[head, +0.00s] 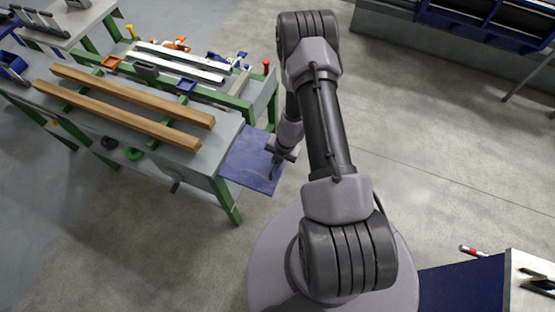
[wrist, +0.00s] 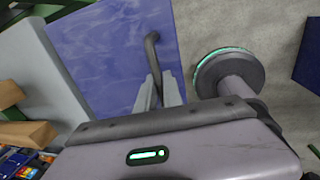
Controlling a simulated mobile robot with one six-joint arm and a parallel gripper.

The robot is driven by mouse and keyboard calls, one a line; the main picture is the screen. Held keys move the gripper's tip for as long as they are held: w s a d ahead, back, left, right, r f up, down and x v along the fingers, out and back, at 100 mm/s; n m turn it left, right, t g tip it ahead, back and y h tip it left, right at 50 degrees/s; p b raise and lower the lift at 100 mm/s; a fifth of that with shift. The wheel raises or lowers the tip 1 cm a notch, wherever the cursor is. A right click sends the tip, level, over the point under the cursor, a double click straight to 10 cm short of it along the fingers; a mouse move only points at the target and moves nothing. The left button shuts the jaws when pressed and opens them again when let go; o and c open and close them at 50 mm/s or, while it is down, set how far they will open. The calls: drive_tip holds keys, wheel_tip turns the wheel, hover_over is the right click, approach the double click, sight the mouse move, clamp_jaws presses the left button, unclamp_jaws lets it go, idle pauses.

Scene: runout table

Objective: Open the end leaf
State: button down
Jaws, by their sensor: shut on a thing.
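The end leaf (head: 246,168) is a blue panel at the right end of the grey runout table (head: 218,140). In the head view it lies about level with the tabletop, extending out from its end. The leaf fills the upper left of the wrist view (wrist: 105,60). My gripper (head: 273,172) is at the leaf's right part. In the wrist view its two fingers (wrist: 160,90) are shut on a dark curved handle (wrist: 151,52) that stands against the blue leaf. The exact grip on the handle is partly hidden by the fingers.
Two long wooden beams (head: 140,97) and pale bars (head: 180,62) lie on the table, with several clamps behind. A green table leg (head: 226,200) stands near the leaf. Open concrete floor (head: 440,150) lies to the right. A blue-sided bench (head: 462,285) stands at the lower right.

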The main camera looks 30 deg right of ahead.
drive_tip(key=c, duration=1.5)
unclamp_jaws()
wheel_tip(320, 180, up, 17)
drive_tip(key=s+d+p, duration=0.2)
drive_tip(key=p, duration=0.6)
drive_tip(key=shift+s, duration=0.35)
